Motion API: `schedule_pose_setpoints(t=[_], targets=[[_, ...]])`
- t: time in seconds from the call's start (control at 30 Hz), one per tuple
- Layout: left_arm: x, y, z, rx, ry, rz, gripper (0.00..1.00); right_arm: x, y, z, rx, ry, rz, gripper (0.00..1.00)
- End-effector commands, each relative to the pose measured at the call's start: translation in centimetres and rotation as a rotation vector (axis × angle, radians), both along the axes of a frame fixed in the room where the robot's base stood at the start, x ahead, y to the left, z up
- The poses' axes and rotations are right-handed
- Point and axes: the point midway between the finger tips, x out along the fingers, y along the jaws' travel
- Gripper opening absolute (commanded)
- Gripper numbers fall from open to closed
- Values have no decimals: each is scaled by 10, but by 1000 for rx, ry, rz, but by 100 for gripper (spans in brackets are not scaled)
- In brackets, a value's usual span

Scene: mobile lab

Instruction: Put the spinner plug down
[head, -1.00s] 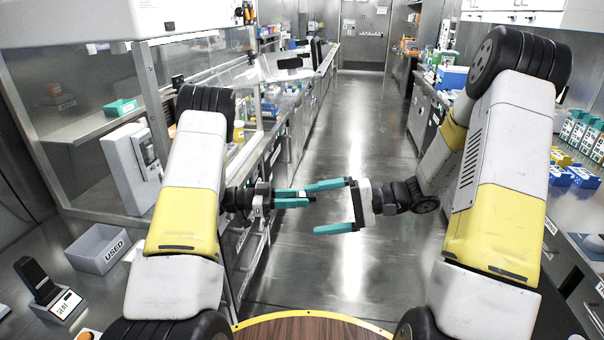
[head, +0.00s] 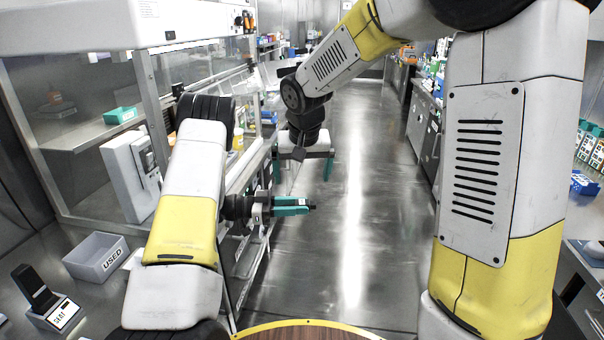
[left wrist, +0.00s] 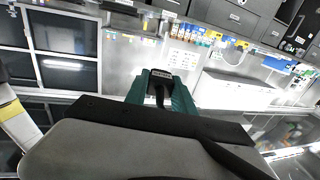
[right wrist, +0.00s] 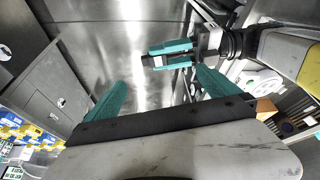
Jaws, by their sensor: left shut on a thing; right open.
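My left gripper (head: 306,206) is held out over the aisle with its teal fingers close together. In the left wrist view a small black piece with a pale label, which I take to be the spinner plug (left wrist: 160,74), is clamped between the fingers. In the head view only a dark bit of it shows at the fingertips. My right gripper (head: 303,170) is open and empty, fingers pointing down, just above and beyond the left one. The right wrist view shows its fingers wide apart (right wrist: 160,95), with the left gripper (right wrist: 172,54) close by.
A grey bin marked USED (head: 112,263) and a black device on a white base with a display (head: 48,300) stand on the left bench. A glass-fronted cabinet holds a teal box (head: 120,115). The aisle floor (head: 370,200) is clear.

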Motion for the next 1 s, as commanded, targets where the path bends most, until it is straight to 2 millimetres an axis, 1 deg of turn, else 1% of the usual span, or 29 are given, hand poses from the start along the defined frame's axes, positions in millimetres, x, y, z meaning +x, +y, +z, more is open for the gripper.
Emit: schedule_pose_setpoints(t=[0.07, 0.17, 0.4, 0.6, 0.8, 1.0], targets=[[0, 0, 0, 0, 0, 0, 0, 3, 1, -3, 0, -8, 0, 100], [0, 0, 0, 0, 0, 0, 0, 7, 2, -14, -2, -6, -1, 100], [0, 0, 0, 0, 0, 0, 0, 24, 3, -57, -3, -2, -2, 100], [0, 0, 0, 0, 0, 0, 0, 37, 4, -88, -3, -4, -2, 100], [0, 0, 0, 0, 0, 0, 0, 45, 6, -105, -2, -6, -1, 100], [0, 0, 0, 0, 0, 0, 0, 46, 6, -109, -1, -7, -2, 100]])
